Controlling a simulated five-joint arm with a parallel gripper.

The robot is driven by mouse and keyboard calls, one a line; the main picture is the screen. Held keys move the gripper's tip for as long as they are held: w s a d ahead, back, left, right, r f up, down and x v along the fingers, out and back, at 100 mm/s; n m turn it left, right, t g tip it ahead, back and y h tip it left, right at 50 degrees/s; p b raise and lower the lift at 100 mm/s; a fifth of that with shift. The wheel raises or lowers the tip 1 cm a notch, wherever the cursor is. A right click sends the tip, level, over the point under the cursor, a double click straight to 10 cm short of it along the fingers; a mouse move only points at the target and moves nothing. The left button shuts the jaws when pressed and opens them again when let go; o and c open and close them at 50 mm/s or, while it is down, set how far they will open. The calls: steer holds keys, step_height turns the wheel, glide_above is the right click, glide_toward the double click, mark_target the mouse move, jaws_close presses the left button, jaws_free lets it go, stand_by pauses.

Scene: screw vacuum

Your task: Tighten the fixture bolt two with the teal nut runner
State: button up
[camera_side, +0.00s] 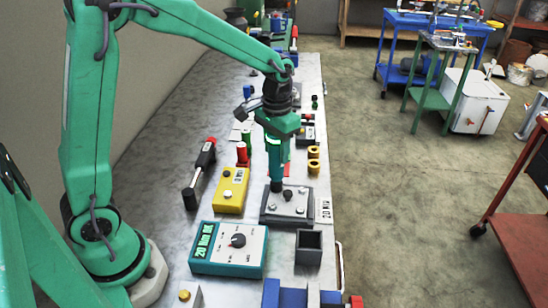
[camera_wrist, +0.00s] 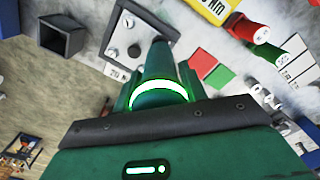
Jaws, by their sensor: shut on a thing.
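My gripper (camera_side: 281,137) is shut on the teal nut runner (camera_side: 275,165) and holds it upright, nose down. In the wrist view the nut runner (camera_wrist: 160,72) has a bright ring lit. Its dark nose is at the back left corner of the grey fixture block (camera_side: 268,217), over a bolt spot that it hides; I cannot tell whether it touches. Other silver bolts (camera_side: 300,210) show on the block, around a dark central knob. In the wrist view the block (camera_wrist: 114,38) shows beyond the tool. No number marks bolt two.
A teal control box (camera_side: 229,249) with a dial reads "20 Nm OK". The bench's right edge is close.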

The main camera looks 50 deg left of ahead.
steer(key=shift+r, duration=2.55)
steer(key=shift+s+a+r, duration=0.2)
steer(key=shift+s+a, duration=0.15)
steer(key=shift+s, duration=0.1)
steer(key=shift+d, duration=0.1)
